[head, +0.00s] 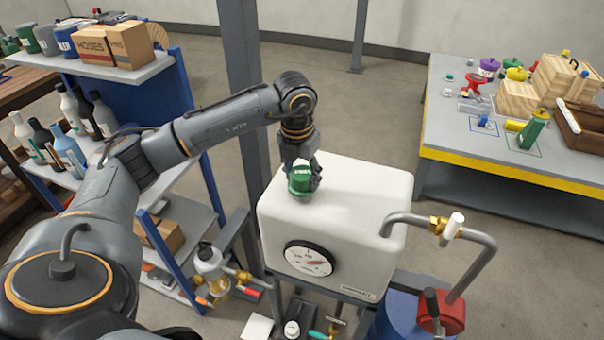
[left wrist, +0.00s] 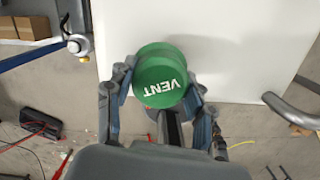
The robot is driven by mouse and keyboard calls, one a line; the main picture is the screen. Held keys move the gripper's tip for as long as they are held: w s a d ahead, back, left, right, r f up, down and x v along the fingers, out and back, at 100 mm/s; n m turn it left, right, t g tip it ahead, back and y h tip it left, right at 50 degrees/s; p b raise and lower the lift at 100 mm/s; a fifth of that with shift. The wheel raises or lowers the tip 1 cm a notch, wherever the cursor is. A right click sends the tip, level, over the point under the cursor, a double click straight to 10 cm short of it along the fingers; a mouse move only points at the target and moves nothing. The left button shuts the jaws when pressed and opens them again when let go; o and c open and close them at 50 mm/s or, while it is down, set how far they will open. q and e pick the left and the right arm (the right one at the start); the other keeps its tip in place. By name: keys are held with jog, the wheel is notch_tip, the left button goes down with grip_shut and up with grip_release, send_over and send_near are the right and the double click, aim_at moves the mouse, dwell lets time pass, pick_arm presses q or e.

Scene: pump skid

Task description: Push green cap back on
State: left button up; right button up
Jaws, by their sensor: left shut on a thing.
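The green cap (head: 301,181) is at the left part of the top of the white tank (head: 358,192) in the head view. In the left wrist view the cap (left wrist: 160,72) shows the word VENT on its top. My left gripper (head: 301,172) is shut on the cap from above, with a finger on either side of it. The cap's underside and whatever it sits on are hidden, so I cannot tell whether it is seated or just above the tank top. My right gripper is not in view.
A round gauge (head: 309,259) is on the tank's front. A grey pipe (head: 470,240) with a brass valve bends around the tank's right side. A grey post (head: 240,90) stands behind. Shelves with bottles (head: 62,148) are left; a cluttered workbench (head: 520,165) is right.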

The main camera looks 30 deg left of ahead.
pick_arm(q)
jog(key=shift+f, duration=0.15)
jog(key=o, duration=1.5)
jog(key=r, duration=0.4)
jog(key=s+r, duration=0.1)
jog(key=r, duration=0.7)
jog(key=shift+s, duration=0.25)
jog(key=shift+f, duration=0.1)
